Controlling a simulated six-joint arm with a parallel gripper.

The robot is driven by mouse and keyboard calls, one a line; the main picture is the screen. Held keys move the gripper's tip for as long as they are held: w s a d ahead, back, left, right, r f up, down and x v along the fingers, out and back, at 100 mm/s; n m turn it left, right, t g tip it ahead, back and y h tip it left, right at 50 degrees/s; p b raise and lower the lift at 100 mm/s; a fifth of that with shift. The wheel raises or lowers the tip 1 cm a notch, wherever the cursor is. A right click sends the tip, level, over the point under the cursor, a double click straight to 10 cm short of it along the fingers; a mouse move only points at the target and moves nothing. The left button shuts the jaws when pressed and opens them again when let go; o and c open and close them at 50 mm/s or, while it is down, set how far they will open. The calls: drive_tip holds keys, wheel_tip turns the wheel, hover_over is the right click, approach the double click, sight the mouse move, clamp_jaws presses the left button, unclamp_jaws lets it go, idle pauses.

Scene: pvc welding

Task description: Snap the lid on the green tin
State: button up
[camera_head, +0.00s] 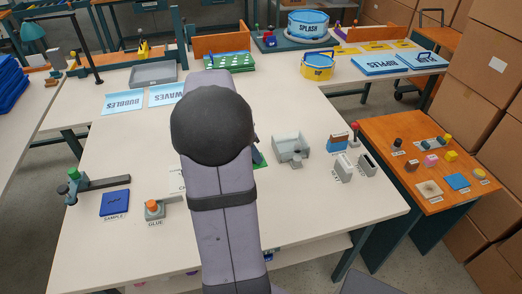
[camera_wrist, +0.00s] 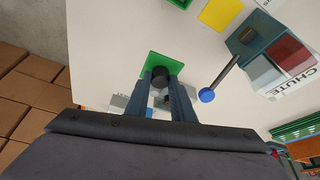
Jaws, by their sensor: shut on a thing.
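My gripper (camera_wrist: 162,80) points down at the table in the wrist view. Its two dark fingers are closed around a dark round knob (camera_wrist: 160,75). A flat green square (camera_wrist: 154,60) shows around and behind the knob, and whether it is the lid, the tin or a mat under them I cannot tell. A green corner (camera_head: 259,159) shows beside my arm in the head view, where the arm hides the gripper and most of what is under it. I cannot make out the tin's walls or whether lid and tin touch.
A chute (camera_wrist: 283,62) with a blue-ended rod (camera_wrist: 207,95) is near my gripper. A glue pot (camera_head: 154,209) and a blue sample square (camera_head: 114,203) lie left. The table's front right is clear.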

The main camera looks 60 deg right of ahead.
drive_tip(key=w+a+f+p, duration=0.1)
drive_tip(key=w+a+p, duration=0.5)
drive_tip(key=a+p, duration=0.3)
drive_tip(key=shift+m+p, duration=0.4)
drive_tip(key=shift+p, duration=0.7)
drive_tip(key=shift+a+f, duration=0.1)
drive_tip(key=shift+f, duration=0.2)
drive_tip(key=shift+f+b, duration=0.85)
drive_tip(key=shift+f, duration=0.9)
drive_tip(key=shift+f+b, duration=1.25)
drive_tip(key=shift+b, duration=0.15)
